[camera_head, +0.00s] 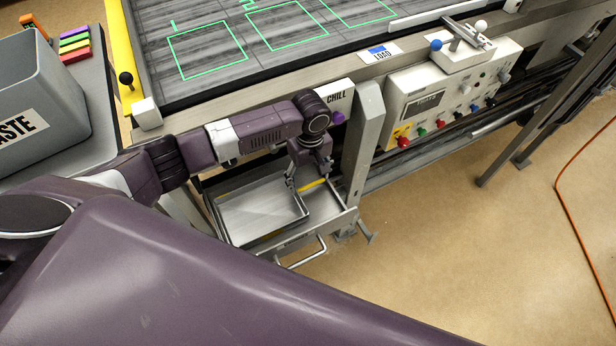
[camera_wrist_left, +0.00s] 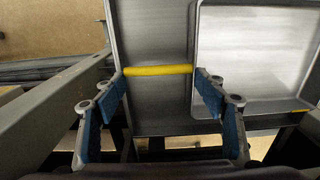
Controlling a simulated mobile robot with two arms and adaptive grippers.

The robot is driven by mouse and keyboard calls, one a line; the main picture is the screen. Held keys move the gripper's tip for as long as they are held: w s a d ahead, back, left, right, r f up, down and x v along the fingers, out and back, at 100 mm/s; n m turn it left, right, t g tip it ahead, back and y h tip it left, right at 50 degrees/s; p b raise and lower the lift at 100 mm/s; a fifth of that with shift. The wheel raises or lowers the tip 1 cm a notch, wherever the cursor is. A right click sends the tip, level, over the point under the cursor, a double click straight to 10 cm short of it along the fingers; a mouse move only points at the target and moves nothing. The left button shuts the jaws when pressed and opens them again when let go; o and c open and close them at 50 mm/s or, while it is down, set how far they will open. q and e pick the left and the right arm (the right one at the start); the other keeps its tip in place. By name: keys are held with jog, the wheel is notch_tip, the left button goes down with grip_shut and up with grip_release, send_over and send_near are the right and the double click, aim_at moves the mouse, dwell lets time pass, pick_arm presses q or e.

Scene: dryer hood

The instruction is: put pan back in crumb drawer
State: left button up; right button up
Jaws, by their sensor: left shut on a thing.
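The shallow metal pan (camera_head: 262,208) sits tilted in the open crumb drawer (camera_head: 322,222) under the machine. It also shows at the right of the left wrist view (camera_wrist_left: 255,55). My left gripper (camera_head: 309,176) reaches down beside the pan's right side, over the drawer. In the left wrist view its fingers (camera_wrist_left: 160,78) are spaced apart with a yellow bar (camera_wrist_left: 160,70) between their tips. The right-hand finger is close to the pan's wall. I cannot tell whether the bar belongs to the pan or the drawer. My right gripper is not in view.
The drawer's handle (camera_head: 305,252) points toward the open floor. A grey post (camera_head: 363,140) stands right of my gripper, with a control box (camera_head: 450,95) beyond it. A waste bin (camera_head: 40,100) is at the left. An orange cable (camera_head: 570,215) crosses the floor at the right.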

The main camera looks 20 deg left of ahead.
pick_arm(q)
jog(key=o, duration=1.2)
jog(key=shift+a, duration=0.15)
notch_tip(320, 180, up, 12)
jog(key=shift+w+r, duration=0.1)
